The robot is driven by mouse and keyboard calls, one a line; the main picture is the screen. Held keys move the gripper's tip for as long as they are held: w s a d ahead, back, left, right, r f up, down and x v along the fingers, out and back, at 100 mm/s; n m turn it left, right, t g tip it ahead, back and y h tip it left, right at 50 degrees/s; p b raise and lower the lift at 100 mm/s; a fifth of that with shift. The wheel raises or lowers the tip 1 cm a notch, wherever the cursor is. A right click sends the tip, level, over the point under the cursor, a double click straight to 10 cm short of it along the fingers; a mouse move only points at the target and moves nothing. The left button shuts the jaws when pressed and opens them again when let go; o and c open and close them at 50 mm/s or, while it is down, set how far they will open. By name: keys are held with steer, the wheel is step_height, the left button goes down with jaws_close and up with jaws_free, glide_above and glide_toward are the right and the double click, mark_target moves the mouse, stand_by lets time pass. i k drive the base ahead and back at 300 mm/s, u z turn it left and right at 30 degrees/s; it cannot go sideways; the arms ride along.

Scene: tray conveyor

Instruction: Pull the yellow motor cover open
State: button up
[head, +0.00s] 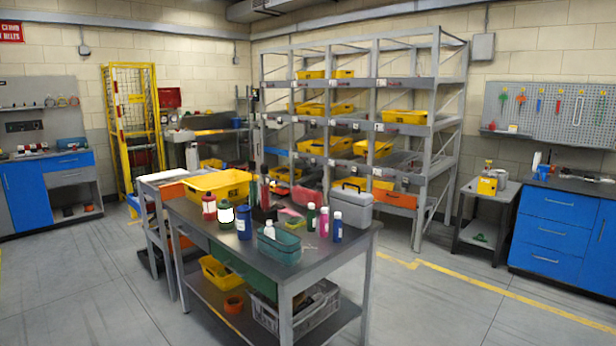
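No yellow thing here is plainly a motor cover. A small yellow box-shaped housing (488,185) stands on a low grey stand at the right, and it is too small to tell whether it opens. A tall yellow mesh guard (114,130) stands against the back wall at the left. I cannot tell which of these, if either, is the cover. My gripper is not in view.
A grey workbench (350,244) with a yellow bin (217,184), bottles and a grey toolbox (351,207) stands in the middle foreground. A rack (437,130) of yellow bins is behind it. Blue cabinets (555,228) stand at the right. Floor at front right is clear.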

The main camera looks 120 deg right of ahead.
mark_target(486, 186)
steer(key=z, duration=4.9)
steer(key=k, duration=0.5)
steer(key=u, duration=0.4)
steer(key=i, duration=0.6)
steer(key=z, duration=0.8)
steer(key=i, duration=1.6)
steer(key=z, duration=0.75)
steer(key=i, duration=1.6)
steer(key=z, duration=0.15)
